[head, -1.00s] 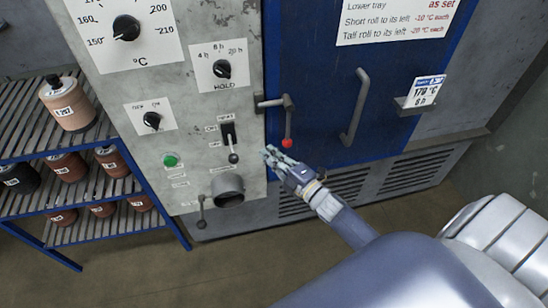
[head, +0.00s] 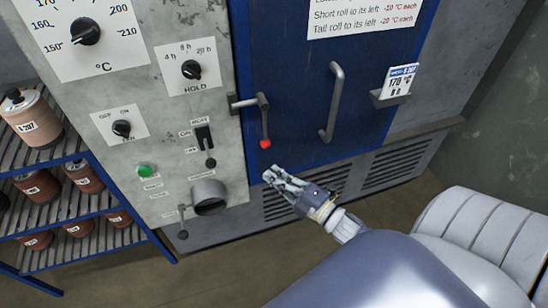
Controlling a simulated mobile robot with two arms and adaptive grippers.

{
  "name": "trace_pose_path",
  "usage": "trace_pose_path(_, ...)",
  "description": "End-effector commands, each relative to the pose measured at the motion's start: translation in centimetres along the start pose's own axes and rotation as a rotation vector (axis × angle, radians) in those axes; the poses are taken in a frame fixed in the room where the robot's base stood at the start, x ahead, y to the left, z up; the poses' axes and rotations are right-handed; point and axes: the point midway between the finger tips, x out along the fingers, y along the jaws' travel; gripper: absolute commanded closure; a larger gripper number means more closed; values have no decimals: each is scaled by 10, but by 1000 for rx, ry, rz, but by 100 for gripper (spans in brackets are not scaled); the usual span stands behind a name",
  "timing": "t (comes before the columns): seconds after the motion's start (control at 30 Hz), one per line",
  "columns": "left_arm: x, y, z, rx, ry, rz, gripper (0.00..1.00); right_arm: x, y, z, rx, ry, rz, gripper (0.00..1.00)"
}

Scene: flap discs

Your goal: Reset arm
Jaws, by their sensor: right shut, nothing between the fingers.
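My right gripper (head: 270,176) is shut and empty. It is low in front of the blue oven door (head: 295,115), below the red-tipped door latch lever (head: 264,125) and apart from it as far as the picture shows. My right arm reaches in from the lower right. My left gripper is not in view.
The grey control panel (head: 150,185) with dials, a green button (head: 147,171) and a round pipe outlet (head: 209,196) is left of the gripper. A door handle (head: 333,100) and a card holder (head: 391,97) stick out. A rack (head: 100,240) with several rolls stands left. Floor at the lower middle is clear.

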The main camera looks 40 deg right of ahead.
Motion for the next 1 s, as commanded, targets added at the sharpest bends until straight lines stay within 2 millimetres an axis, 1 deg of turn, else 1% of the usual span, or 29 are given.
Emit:
trace_pose_path(0.23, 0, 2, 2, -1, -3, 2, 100, 0, 0, 0, 0, 0, 0, 100)
trace_pose_path(0.3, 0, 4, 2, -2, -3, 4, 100, 0, -3, 1, 6, -4, -5, 100)
trace_pose_path(0.37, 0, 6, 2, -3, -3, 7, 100, -2, -12, 3, 27, -18, -24, 100)
trace_pose_path(0.43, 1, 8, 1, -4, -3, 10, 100, -6, -36, 9, 82, -52, -68, 100)
trace_pose_path(0.47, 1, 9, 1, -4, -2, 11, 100, -9, -50, 13, 116, -75, -95, 100)
trace_pose_path(0.57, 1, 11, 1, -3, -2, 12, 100, -27, -112, 24, 263, -175, -211, 100)
trace_pose_path(0.6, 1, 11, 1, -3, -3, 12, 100, -38, -141, 26, 332, -225, -264, 100)
trace_pose_path(0.67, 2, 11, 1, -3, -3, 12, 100, -57, -183, 28, 432, -299, -344, 100)
trace_pose_path(0.7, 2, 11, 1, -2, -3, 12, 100, -71, -210, 27, 498, -352, -396, 100)
trace_pose_path(0.77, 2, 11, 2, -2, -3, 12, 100, -95, -250, 23, 590, -432, -474, 100)
trace_pose_path(0.8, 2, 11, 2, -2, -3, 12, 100, -112, -276, 19, 651, -488, -524, 100)
trace_pose_path(0.87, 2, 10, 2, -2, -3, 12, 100, -140, -311, 10, 735, -572, -599, 100)
trace_pose_path(0.9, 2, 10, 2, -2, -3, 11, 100, -160, -334, 3, 790, -632, -648, 100)
trace_pose_path(0.97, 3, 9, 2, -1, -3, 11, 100, -192, -365, -10, 864, -724, -723, 100)
trace_pose_path(1.0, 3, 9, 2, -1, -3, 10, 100, -214, -384, -20, 911, -787, -770, 100)
